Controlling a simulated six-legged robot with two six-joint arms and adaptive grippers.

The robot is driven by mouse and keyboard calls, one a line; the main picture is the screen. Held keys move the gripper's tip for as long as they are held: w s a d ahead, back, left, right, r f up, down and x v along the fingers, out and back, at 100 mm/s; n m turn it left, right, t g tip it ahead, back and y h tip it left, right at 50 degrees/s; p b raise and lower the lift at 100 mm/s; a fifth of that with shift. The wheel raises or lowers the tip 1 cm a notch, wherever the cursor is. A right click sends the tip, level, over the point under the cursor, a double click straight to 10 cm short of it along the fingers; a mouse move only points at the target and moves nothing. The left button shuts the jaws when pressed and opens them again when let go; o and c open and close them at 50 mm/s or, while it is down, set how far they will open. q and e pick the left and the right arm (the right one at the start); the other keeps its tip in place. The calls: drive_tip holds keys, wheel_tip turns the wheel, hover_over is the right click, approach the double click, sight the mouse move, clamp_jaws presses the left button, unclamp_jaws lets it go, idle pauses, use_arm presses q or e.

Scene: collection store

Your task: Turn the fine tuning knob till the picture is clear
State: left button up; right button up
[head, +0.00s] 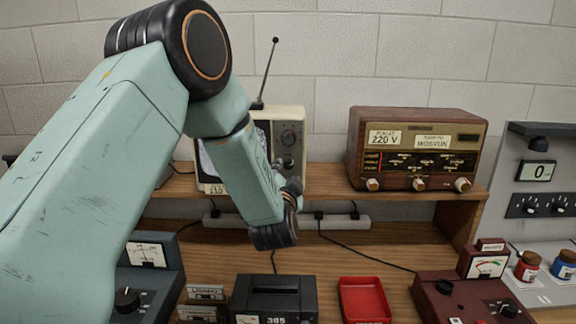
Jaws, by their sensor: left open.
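A small cream television (293,119) with a raised antenna stands on the wooden shelf. My left arm covers most of its screen; only a grey strip shows at the left edge. A round dark knob (288,138) shows on its right-hand panel, with smaller controls below it. I cannot tell which control is the fine tuning knob, nor whether the picture is clear. My left gripper (293,187) is at the panel's lower part, in front of the television, mostly hidden behind my wrist. It is open; I cannot tell whether it touches a control. My right gripper is out of view.
A brown radio (440,128) with several knobs stands on the shelf's right. A power strip (345,221) lies under the shelf. Below are a black meter box (275,298), a red tray (364,300) and a dark red instrument (462,297). Cables cross the bench.

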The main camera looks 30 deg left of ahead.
sight(288, 165)
use_arm(q)
drive_tip(key=x, duration=0.4)
drive_tip(key=shift+w+p, duration=0.15)
drive_tip(key=shift+p, duration=0.15)
drive_tip(key=shift+w+a, duration=0.25)
drive_tip(key=shift+a, duration=0.15)
drive_tip(key=shift+w+d, duration=0.1)
drive_tip(key=shift+d, duration=0.25)
drive_tip(key=shift+c, duration=0.5)
drive_tip(key=shift+a, duration=0.3)
drive_tip(key=c, duration=0.5)
drive_tip(key=shift+d, duration=0.1)
clamp_jaws()
